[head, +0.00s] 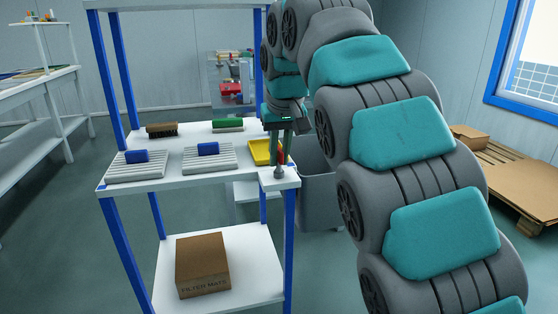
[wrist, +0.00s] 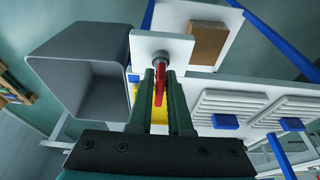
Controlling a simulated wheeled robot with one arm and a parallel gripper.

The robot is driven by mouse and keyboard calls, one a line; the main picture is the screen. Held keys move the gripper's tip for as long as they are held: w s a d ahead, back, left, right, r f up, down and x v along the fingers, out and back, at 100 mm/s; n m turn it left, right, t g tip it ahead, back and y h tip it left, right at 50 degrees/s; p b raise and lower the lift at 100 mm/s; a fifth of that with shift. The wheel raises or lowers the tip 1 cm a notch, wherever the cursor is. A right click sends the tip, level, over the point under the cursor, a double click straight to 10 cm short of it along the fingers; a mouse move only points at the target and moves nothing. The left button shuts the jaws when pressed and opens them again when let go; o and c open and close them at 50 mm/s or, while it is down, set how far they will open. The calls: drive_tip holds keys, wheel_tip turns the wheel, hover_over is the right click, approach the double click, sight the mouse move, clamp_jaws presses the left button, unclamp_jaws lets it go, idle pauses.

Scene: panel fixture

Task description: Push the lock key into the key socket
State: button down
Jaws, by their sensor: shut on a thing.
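My gripper (wrist: 160,76), with green fingers, is shut on the red lock key (wrist: 160,92) in the wrist view. The key points at a round grey key socket (wrist: 161,57) on a small white plate (wrist: 147,42). The key's front end is at or very close to the socket; I cannot tell how far it is in. In the head view my gripper (head: 280,148) points down above the socket (head: 279,173) at the bench's right front corner. Only a little red of the key (head: 281,157) shows there, partly hidden by the fingers.
A yellow tray (head: 261,152) stands just left of the gripper. Two ribbed grey pads with blue blocks (head: 136,157) and two brushes (head: 228,125) lie on the white bench. A grey bin (wrist: 82,75) stands beside it. A cardboard box (head: 203,264) sits on the lower shelf.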

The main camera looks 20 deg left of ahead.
drive_tip(key=shift+r+p, duration=0.9)
drive_tip(key=shift+r, duration=0.3)
idle(0.5)
